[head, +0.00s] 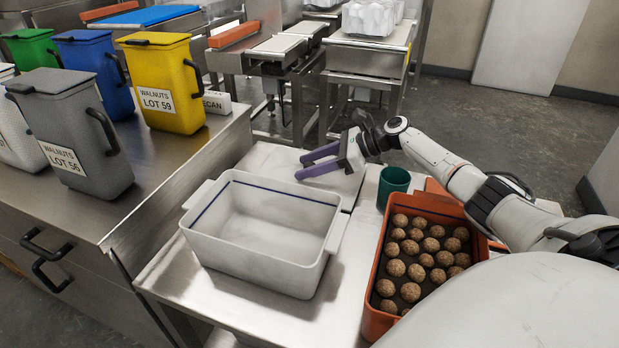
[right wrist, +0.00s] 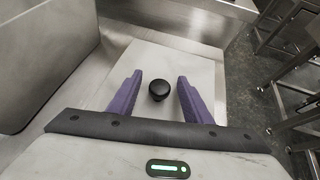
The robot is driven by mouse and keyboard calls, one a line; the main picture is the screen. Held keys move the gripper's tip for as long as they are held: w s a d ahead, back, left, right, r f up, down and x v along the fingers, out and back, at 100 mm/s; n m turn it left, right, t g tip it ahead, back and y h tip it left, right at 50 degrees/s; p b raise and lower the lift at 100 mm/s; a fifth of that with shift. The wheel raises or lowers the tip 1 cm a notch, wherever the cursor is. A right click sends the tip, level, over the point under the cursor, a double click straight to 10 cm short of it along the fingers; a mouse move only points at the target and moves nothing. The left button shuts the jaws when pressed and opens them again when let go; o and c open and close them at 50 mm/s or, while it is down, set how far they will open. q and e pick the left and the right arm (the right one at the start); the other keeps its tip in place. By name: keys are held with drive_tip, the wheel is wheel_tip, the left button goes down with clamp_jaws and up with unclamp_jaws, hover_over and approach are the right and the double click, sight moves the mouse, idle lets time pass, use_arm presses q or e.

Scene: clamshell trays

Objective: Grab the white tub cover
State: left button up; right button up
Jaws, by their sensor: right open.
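The white tub cover (right wrist: 178,62) is a flat pale panel with a round black knob (right wrist: 159,91), lying flat in the right wrist view. In the head view the cover (head: 272,162) lies behind the open white tub (head: 265,255); its knob cannot be made out there. My right gripper (head: 306,165) is open and empty above the cover. In the right wrist view its purple fingers (right wrist: 158,95) stand on either side of the knob, with gaps on both sides. My left gripper is not in view.
An orange crate (head: 376,322) of brown balls stands right of the tub, with a green cup (head: 393,186) behind it. Lidded bins, including a yellow one (head: 163,82) and a grey one (head: 75,130), stand on the steel counter at left.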

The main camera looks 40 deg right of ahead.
clamp_jaws()
drive_tip(key=shift+r, duration=0.1)
